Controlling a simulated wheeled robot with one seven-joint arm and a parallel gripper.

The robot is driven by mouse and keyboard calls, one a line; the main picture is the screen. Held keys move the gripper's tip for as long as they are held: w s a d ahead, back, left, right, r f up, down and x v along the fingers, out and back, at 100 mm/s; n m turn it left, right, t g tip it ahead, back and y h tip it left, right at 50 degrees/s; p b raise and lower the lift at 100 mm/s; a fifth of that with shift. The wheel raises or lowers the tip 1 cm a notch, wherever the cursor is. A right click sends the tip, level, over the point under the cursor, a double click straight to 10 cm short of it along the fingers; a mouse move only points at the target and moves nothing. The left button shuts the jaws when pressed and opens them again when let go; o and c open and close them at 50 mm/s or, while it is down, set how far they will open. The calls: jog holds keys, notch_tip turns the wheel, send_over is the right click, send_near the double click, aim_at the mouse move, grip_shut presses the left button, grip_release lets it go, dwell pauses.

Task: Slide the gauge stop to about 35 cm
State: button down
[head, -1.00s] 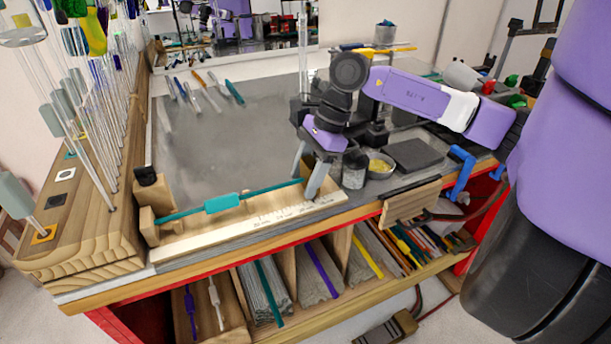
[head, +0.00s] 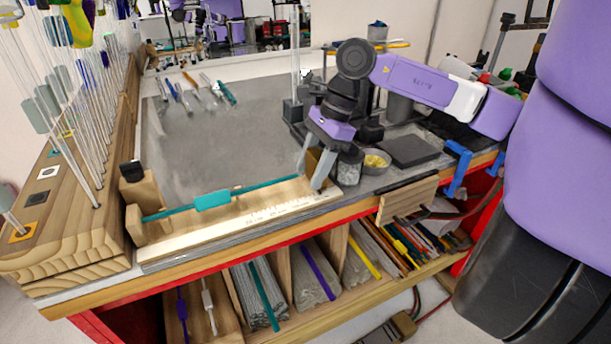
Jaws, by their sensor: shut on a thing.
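The gauge is a long pale wooden base (head: 200,239) with a printed scale along its front edge, lying at the bench's front. A teal rod (head: 262,187) with a thicker teal sleeve (head: 213,201) lies along it. A wooden end block (head: 150,194) with a black knob (head: 132,170) stands at the left end. My gripper (head: 311,174) is at the gauge's right end, pointing down, shut on a small wooden block that looks like the gauge stop (head: 312,160). The fingers partly hide this block. The scale figures are too small to read.
A wooden rack of upright glass rods (head: 85,150) stands at the left. A jar (head: 349,167) and a bowl of yellow bits (head: 375,162) sit close to the right of my gripper.

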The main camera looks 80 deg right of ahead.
aim_at(318, 153)
jog(key=c, duration=0.6)
grip_release()
jog(key=shift+b+v, duration=0.7)
jog(key=shift+v, duration=3.25)
